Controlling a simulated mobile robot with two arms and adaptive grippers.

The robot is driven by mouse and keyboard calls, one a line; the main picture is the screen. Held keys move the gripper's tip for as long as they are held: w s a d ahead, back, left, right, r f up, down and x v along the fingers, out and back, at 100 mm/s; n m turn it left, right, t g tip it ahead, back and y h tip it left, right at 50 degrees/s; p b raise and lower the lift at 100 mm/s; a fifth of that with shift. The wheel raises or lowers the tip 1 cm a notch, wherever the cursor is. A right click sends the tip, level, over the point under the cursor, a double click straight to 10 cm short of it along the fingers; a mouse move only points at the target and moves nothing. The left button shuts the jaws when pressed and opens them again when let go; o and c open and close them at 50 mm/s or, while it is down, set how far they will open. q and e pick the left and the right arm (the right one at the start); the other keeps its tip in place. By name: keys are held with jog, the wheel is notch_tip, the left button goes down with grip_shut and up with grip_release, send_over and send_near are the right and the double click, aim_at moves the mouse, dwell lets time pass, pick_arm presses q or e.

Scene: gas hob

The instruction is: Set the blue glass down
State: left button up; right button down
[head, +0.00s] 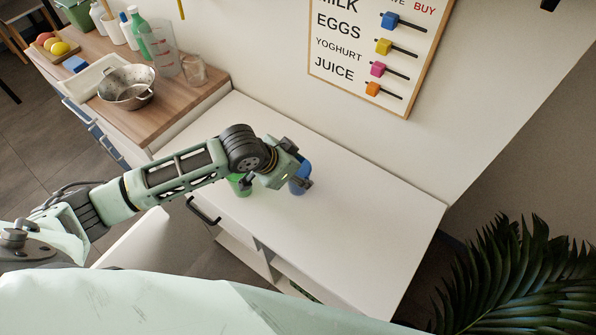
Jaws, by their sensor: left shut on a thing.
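The blue glass (299,184) is at the end of my left arm, over the white cabinet top (370,215). My left gripper (301,181) is shut on it. The gripper covers part of the glass, and I cannot tell whether its base touches the white top. A green glass (240,184) stands just left of the gripper, partly hidden behind my left arm. My right gripper is not in view.
A wooden counter (185,112) at the upper left holds a metal colander (126,88), a clear measuring jug (163,50), a glass jar (194,70) and bottles. The white top is clear to the right. A plant (525,280) stands at the lower right.

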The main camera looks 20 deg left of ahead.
pick_arm(q)
jog(key=shift+f, duration=0.1)
jog(key=o, duration=1.4)
jog(key=shift+c, duration=0.2)
